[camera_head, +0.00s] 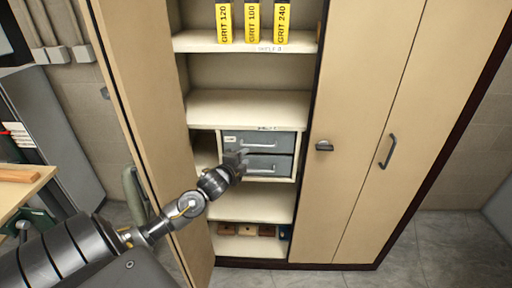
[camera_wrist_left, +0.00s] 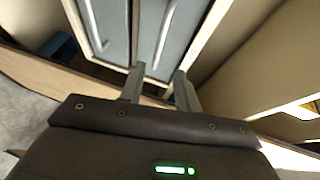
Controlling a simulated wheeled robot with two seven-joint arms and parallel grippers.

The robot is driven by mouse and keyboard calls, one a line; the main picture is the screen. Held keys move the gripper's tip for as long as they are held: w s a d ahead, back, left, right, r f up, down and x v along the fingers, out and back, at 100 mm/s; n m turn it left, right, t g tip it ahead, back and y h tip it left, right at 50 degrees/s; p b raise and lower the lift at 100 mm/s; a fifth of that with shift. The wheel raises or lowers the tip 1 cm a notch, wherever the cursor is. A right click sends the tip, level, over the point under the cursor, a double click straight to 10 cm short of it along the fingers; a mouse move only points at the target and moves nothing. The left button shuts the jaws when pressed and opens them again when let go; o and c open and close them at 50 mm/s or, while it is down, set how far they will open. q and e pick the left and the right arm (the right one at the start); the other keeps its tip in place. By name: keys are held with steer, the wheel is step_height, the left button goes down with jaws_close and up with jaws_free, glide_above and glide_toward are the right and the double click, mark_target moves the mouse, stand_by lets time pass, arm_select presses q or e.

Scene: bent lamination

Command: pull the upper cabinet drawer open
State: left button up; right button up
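The upper drawer (camera_head: 270,143) is a grey front with a light bar handle in the open cabinet, directly above the lower drawer (camera_head: 279,164). Both look closed. My left gripper (camera_head: 240,158) is in front of the drawers' left part and hides some of both fronts. In the left wrist view the scene is turned sideways, and the upper drawer (camera_wrist_left: 178,47) appears to be the right-hand front. My left gripper (camera_wrist_left: 159,87) has its fingers apart there, with nothing between them. The upper handle (camera_wrist_left: 163,28) is ahead of the fingers, apparently not touched. My right gripper is not in view.
The open left cabinet door (camera_head: 150,100) stands close beside my left arm. The closed right door (camera_head: 360,130) is right of the drawers. Yellow grit boxes (camera_head: 252,22) stand on the top shelf. Brown blocks (camera_head: 247,230) lie on the bottom shelf.

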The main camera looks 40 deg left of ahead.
arm_select(q)
steer(key=p, duration=0.2)
glide_toward(264, 141)
steer(key=w, duration=0.1)
steer(key=w+a+f, duration=0.1)
steer(key=w, duration=0.1)
steer(key=shift+w+a+f, duration=0.25)
steer(key=shift+w+a, duration=0.15)
jaws_close()
